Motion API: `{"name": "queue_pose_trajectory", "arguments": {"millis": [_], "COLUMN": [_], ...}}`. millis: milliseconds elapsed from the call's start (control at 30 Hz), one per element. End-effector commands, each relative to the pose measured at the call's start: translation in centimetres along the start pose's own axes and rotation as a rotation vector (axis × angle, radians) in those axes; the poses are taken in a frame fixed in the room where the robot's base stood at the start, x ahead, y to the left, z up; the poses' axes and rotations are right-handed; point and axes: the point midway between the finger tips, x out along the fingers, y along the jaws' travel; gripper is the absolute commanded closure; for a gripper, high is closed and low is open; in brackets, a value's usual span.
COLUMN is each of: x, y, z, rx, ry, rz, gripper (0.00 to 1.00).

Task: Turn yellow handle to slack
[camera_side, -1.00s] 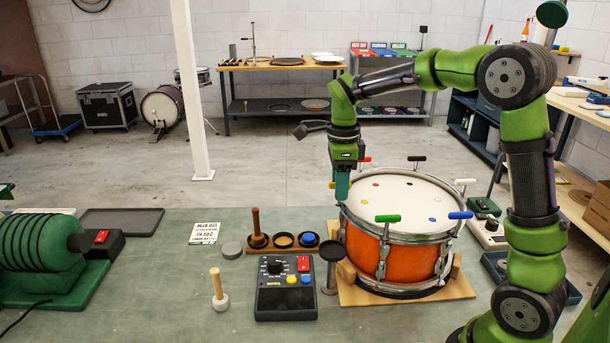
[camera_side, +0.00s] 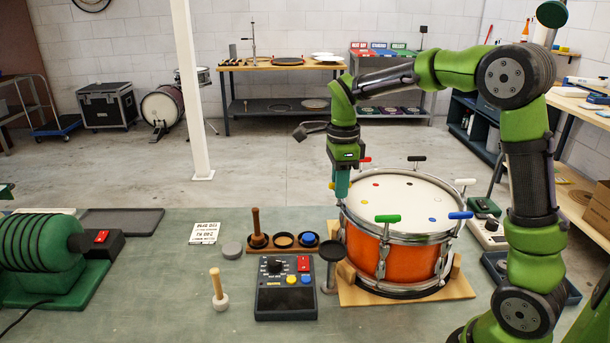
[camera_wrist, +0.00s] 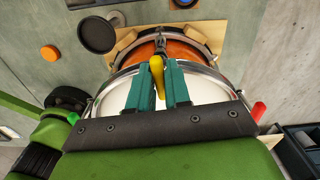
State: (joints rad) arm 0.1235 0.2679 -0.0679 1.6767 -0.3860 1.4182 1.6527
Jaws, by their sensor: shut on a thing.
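The orange drum (camera_side: 377,254) with a white head (camera_side: 412,202) stands upright on a wooden base. Tuning handles ring its rim: green (camera_side: 387,219), blue (camera_side: 461,215), white (camera_side: 466,181), black (camera_side: 417,159) and red (camera_side: 365,160). My gripper (camera_side: 342,192) points down at the left side of the rim. In the wrist view the yellow handle (camera_wrist: 157,74) lies between the two teal fingers of my gripper (camera_wrist: 164,82), which are shut on it. In the side view the fingers mostly hide the yellow handle.
A control box (camera_side: 286,298) with a dial and buttons stands left of the drum, with a dark round-topped stand (camera_side: 333,251) between them. A wooden tray (camera_side: 262,250) lies behind the box. The bench front left is mostly clear.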

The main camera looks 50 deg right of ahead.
Motion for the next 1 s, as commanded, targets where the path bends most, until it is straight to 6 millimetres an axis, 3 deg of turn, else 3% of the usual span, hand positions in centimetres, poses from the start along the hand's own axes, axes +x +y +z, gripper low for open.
{"name": "queue_pose_trajectory", "arguments": {"millis": [1000], "x": [-0.12], "y": [-0.01], "z": [0.01], "rx": [-0.927], "ry": [0.000], "rz": [-0.002], "gripper": [1.00]}}
